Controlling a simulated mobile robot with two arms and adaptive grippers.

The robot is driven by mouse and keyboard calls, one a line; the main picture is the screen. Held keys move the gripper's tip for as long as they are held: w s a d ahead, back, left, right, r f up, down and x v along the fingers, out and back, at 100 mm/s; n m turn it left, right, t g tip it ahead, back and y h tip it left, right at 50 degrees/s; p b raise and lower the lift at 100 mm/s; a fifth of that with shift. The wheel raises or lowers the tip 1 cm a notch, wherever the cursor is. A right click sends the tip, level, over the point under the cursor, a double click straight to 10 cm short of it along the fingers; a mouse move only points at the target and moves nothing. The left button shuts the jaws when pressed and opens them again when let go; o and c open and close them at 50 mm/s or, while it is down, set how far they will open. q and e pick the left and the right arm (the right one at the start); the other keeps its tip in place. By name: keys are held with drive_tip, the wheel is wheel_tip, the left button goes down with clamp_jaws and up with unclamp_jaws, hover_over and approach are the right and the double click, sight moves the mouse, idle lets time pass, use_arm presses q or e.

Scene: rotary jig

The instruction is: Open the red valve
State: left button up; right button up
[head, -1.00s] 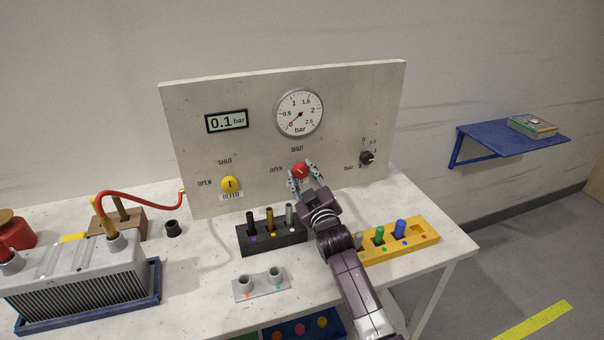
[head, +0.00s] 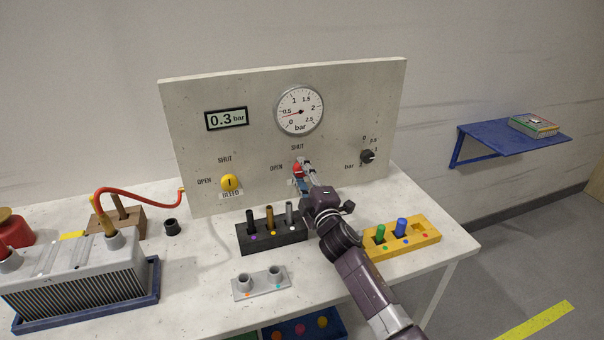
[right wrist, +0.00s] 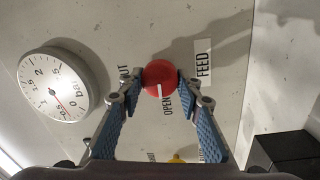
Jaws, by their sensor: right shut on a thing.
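The red valve (head: 297,168) is a round knob on the upright panel, below the dial gauge. My right gripper (head: 303,173) is shut on it, with the fingers partly hiding it in the head view. In the right wrist view the red valve (right wrist: 158,74) sits between the two fingertips of my right gripper (right wrist: 160,79). Its white mark points at the OPEN label. My left gripper is not in view.
A yellow bleed valve (head: 229,182) is left on the panel, and a small black knob (head: 367,157) is right. Below stand a black block (head: 270,240) with several pins and a yellow block (head: 418,247) with pins. A finned box (head: 80,282) fills the table's left.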

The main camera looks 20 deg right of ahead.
drive_tip(key=shift+n, duration=0.5)
drive_tip(key=o, duration=1.2)
drive_tip(key=shift+c, duration=0.2)
drive_tip(key=shift+s+f, duration=0.1)
drive_tip(key=shift+s, duration=0.35)
drive_tip(key=s, duration=1.1)
drive_tip(key=shift+d+f, duration=0.2)
drive_tip(key=shift+f, duration=0.1)
